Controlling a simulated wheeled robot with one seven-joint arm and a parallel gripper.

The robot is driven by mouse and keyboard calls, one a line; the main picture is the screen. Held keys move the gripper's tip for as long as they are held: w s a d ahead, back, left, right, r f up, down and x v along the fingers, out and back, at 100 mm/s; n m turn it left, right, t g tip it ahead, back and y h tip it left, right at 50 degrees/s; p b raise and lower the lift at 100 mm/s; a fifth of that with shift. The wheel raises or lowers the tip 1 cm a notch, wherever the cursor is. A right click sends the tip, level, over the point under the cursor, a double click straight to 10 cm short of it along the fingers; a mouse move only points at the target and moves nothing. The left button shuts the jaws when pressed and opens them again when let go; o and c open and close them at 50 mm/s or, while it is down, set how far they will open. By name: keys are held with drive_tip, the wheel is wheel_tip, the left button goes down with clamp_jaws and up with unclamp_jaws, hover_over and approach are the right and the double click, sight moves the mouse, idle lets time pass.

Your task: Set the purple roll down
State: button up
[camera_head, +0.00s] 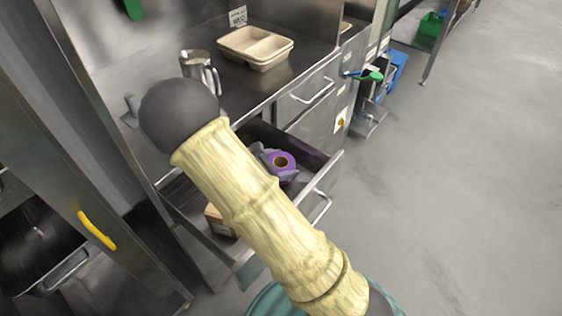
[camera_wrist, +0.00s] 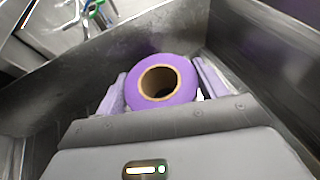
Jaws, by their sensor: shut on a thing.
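The purple roll (camera_wrist: 184,95) with its brown cardboard core is between the two fingers of my gripper (camera_wrist: 160,88) in the wrist view. My gripper is shut on it. In the head view the purple roll (camera_head: 282,161) shows inside the open drawer (camera_head: 325,172), toward its far right end. The drawer's dark walls (camera_wrist: 55,85) surround the roll and gripper in the wrist view. Whether the roll touches the drawer floor cannot be told. My arm hides much of the drawer in the head view.
A brown box (camera_head: 219,222) lies in the drawer's near end. On the counter above stand a metal jug (camera_head: 200,72) and beige trays (camera_head: 254,47). A yellow handle (camera_head: 97,230) is on the left. The floor to the right is clear.

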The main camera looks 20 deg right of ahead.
drive_tip(key=o, duration=1)
drive_tip(key=shift+r, duration=0.1)
drive_tip(key=shift+r, duration=0.3)
drive_tip(key=p+v, duration=0.1)
drive_tip(key=v, duration=1.1)
drive_tip(key=shift+r+p, duration=0.25)
drive_tip(key=shift+p, duration=0.1)
